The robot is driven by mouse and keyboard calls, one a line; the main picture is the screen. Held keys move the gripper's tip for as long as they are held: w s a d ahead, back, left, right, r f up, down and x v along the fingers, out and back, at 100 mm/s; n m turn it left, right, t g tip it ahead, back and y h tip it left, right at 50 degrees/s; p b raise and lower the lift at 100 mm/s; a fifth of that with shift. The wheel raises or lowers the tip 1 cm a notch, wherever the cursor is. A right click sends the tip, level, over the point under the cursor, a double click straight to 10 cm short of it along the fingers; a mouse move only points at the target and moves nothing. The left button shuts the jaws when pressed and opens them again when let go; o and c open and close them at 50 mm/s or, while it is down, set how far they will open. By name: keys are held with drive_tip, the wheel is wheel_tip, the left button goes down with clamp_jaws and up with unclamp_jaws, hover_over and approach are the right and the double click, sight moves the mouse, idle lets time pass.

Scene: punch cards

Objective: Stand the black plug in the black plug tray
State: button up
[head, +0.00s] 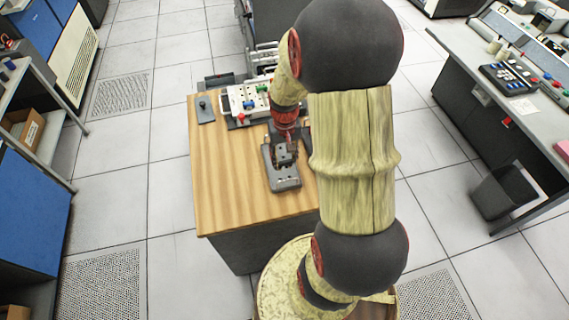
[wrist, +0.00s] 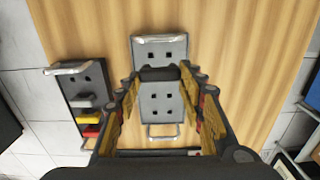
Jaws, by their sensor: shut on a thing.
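My gripper (wrist: 160,80) is shut on the black plug (wrist: 158,73), a dark bar across its fingertips in the wrist view. Below it is a grey tray (wrist: 160,108) with several small square holes and a pale handle at each end; I take it for the black plug tray. In the head view my gripper (head: 285,150) is over this grey tray (head: 285,183) on the wooden table. The plug covers the tray's middle in the wrist view. I cannot tell whether its lower end touches the tray. The plug is not clear in the head view.
Another tray (wrist: 71,81) with grey, yellow and red plugs lies to the left in the wrist view. In the head view, a pale panel (head: 236,97) with coloured pieces and a small grey plate (head: 206,115) sit farther back. The table's (head: 225,180) front left is bare.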

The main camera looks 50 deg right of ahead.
drive_tip(key=shift+r+p, duration=2.1)
drive_tip(key=shift+r, duration=1.5)
